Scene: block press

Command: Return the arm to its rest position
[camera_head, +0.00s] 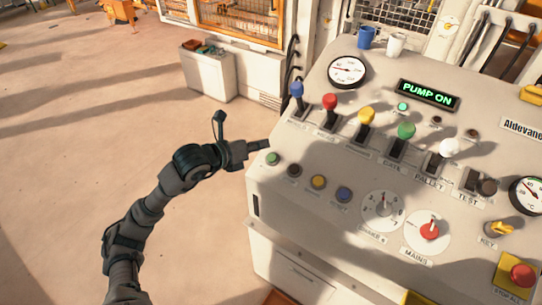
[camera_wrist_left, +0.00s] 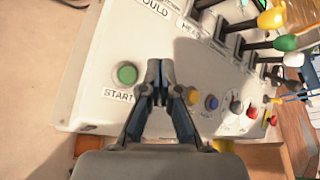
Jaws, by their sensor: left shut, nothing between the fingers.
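My left arm comes in from the left in the head view, and its gripper (camera_head: 260,146) is at the left edge of the control panel (camera_head: 322,210). In the left wrist view the gripper (camera_wrist_left: 158,68) is shut and empty, its fingertips together in front of the panel. The green START button (camera_head: 272,159) is close to the fingertips; in the left wrist view the button (camera_wrist_left: 127,74) shows just left of them. I cannot tell whether the fingers touch the panel. My right gripper does not show.
The panel carries levers with blue (camera_head: 297,89), red (camera_head: 330,102), yellow, green and white knobs. A lit PUMP ON display (camera_head: 428,95) and a red stop button (camera_head: 522,275) also show. A white cabinet (camera_head: 208,72) stands behind. The floor left of the panel is open.

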